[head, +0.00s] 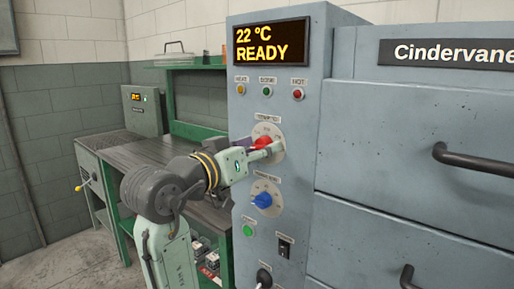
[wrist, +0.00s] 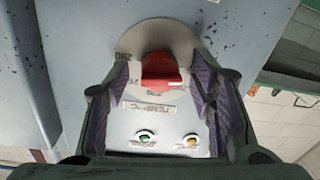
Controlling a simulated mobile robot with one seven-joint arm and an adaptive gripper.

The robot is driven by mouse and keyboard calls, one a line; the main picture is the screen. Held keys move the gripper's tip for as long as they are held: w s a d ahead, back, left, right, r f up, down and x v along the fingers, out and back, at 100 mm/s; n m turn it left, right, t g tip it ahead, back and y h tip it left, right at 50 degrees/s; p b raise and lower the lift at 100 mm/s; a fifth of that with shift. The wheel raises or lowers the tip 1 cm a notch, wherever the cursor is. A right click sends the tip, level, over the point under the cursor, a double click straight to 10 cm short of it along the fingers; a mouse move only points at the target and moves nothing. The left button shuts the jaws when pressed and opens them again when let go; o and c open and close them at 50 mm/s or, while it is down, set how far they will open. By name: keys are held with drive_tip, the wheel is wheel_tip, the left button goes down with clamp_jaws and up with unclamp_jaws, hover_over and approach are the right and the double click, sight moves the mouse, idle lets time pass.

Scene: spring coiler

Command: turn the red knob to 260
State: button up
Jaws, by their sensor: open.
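The red knob (head: 263,143) sits on a round pale dial (head: 275,131) on the grey control panel, under a small label. In the wrist view the red knob (wrist: 161,71) stands between the two purple-padded fingers, with its dial (wrist: 150,32) behind it. My gripper (head: 270,149) is at the knob in the head view and covers part of the dial. My gripper (wrist: 165,88) is open, with a gap on each side of the knob. The dial's numbers are too small and partly hidden, so the setting cannot be read.
A display (head: 271,42) reads 22 ºC READY. Below it are three small lamps or buttons. A blue knob (head: 263,200), a green button (head: 248,230) and a black switch (head: 285,246) lie below the red knob. A door handle (head: 480,160) juts out at right. A workbench (head: 150,153) stands at left.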

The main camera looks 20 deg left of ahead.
drive_tip(key=c, duration=1.1)
